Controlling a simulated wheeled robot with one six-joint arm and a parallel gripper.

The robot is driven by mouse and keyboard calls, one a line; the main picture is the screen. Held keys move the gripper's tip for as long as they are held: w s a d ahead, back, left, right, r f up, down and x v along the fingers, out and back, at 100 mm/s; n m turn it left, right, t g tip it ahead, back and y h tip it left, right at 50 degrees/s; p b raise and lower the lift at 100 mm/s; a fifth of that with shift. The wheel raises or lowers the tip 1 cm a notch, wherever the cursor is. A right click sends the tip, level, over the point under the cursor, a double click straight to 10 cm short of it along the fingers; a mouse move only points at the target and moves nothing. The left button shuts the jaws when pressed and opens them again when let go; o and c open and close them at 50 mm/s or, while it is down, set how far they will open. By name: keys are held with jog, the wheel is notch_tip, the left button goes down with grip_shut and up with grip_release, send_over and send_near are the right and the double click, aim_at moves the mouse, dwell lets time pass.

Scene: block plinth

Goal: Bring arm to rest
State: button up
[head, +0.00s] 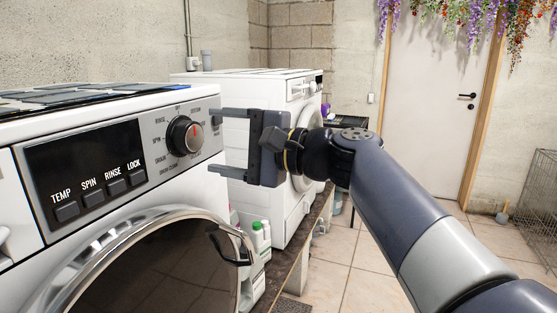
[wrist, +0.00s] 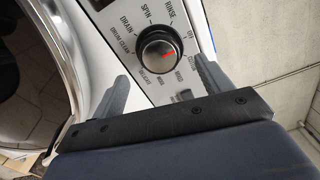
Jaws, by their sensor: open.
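My gripper (head: 228,144) is open and empty in the head view, its two fingers pointing left beside the front panel of the near washing machine (head: 85,270). The round program dial (head: 184,136), with a red mark, sits left of the fingertips. In the wrist view the dial (wrist: 162,51) shows between and beyond the two fingers of my gripper (wrist: 160,85). The fingers are apart from each other with nothing between them. I cannot tell the exact gap from the fingertips to the panel.
A second white washing machine (head: 262,105) stands behind my gripper. Bottles (head: 262,237) stand between the machines. The round door (head: 150,270) of the near machine is below the panel. A white door (head: 428,100) is at the back, with open tiled floor (head: 345,265) before it.

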aim_at(196, 140)
jog(key=x, duration=0.5)
jog(key=shift+a, duration=0.15)
jog(key=shift+w+a+r+p, duration=0.1)
jog(key=shift+r+p, duration=0.15)
jog(key=shift+p, duration=0.4)
jog(key=shift+m+p, duration=0.9)
jog(key=shift+m, duration=0.1)
jog(key=m+p, duration=0.6)
jog(key=p, duration=0.1)
jog(key=shift+f, duration=0.1)
jog(key=m+p, duration=0.4)
jog(key=p, duration=0.2)
jog(key=shift+m, duration=0.4)
jog(key=m+p, duration=0.3)
jog(key=p, duration=0.1)
jog(key=shift+f, duration=0.1)
jog(key=shift+s+d+f, duration=0.15)
jog(key=shift+s+d, duration=0.1)
jog(key=shift+d, duration=0.05)
jog(key=shift+v, duration=1.05)
